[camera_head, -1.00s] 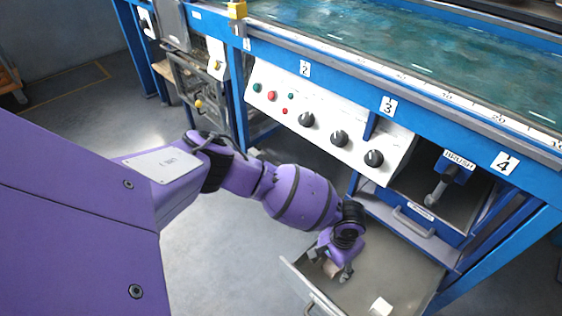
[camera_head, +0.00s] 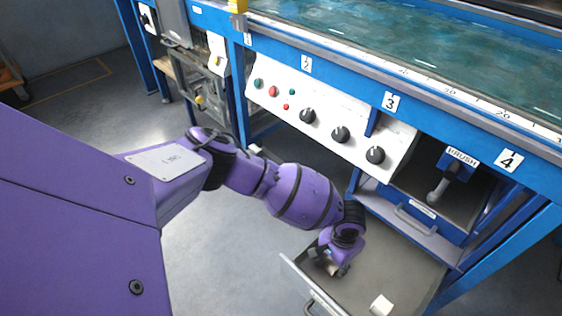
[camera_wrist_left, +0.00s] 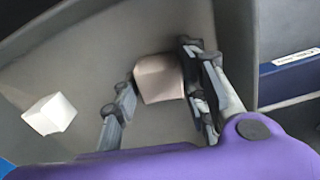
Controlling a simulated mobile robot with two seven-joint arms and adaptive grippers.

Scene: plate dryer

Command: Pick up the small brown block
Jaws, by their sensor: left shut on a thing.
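The small brown block (camera_wrist_left: 158,79) shows as a pale brown-pink cube between the fingers in the left wrist view. My left gripper (camera_wrist_left: 157,86) is shut on it, one finger on each side. In the head view my left gripper (camera_head: 331,265) points down into an open grey drawer (camera_head: 385,277). There the block is mostly hidden by the fingers. The block looks low, at or close to the drawer floor; I cannot tell if it touches. My right gripper is not in view.
A white block (camera_head: 381,305) lies in the same drawer, apart from the gripper, and also shows in the left wrist view (camera_wrist_left: 49,114). The drawer walls surround the gripper. A panel with knobs (camera_head: 340,134) and a blue frame stand above and behind.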

